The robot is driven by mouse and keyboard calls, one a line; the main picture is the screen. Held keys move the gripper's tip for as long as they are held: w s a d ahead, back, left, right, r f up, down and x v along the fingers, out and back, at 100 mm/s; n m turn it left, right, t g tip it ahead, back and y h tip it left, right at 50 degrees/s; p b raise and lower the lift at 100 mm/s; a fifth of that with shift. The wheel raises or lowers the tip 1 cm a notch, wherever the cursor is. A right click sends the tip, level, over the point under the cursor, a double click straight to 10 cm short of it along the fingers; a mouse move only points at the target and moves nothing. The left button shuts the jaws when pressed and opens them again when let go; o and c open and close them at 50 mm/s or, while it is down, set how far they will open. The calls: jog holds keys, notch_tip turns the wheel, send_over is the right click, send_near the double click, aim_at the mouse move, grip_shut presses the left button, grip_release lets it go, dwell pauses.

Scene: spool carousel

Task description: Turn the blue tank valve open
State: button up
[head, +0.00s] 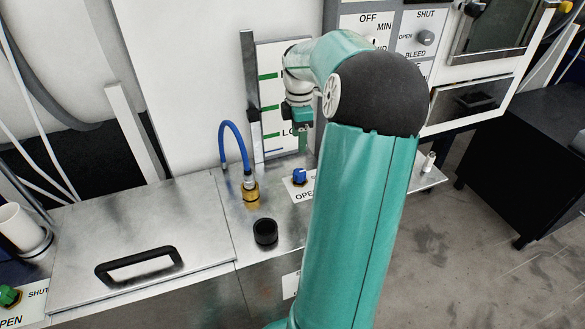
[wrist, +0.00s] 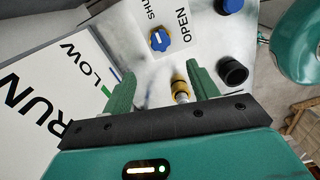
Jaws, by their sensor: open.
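The blue tank valve (head: 299,176) is a small knob on a white plate on the metal bench top, with my arm hiding the plate's right part. In the wrist view the blue valve (wrist: 160,40) shows a white mark and a yellow base, and its plate (wrist: 176,14) reads SHUT and OPEN. I cannot tell which word the mark points at. My gripper (head: 303,138) is above and behind the knob in the head view, pointing down. In the wrist view my gripper (wrist: 162,70) is open and empty. The knob lies beyond the fingertips, apart from them.
A brass fitting (head: 251,194) with a blue hose (head: 237,133) and a black ring (head: 265,232) stand left of the valve. A level gauge panel (head: 270,95) rises behind. A handled lid (head: 140,262) lies left. A green valve (head: 9,296) is at far left.

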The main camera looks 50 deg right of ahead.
aim_at(299, 172)
jog(key=f, duration=1.2)
jog(key=shift+s+a+f, duration=0.1)
jog(key=shift+s+f, duration=0.15)
jog(key=shift+f, duration=0.05)
jog(key=c, duration=1)
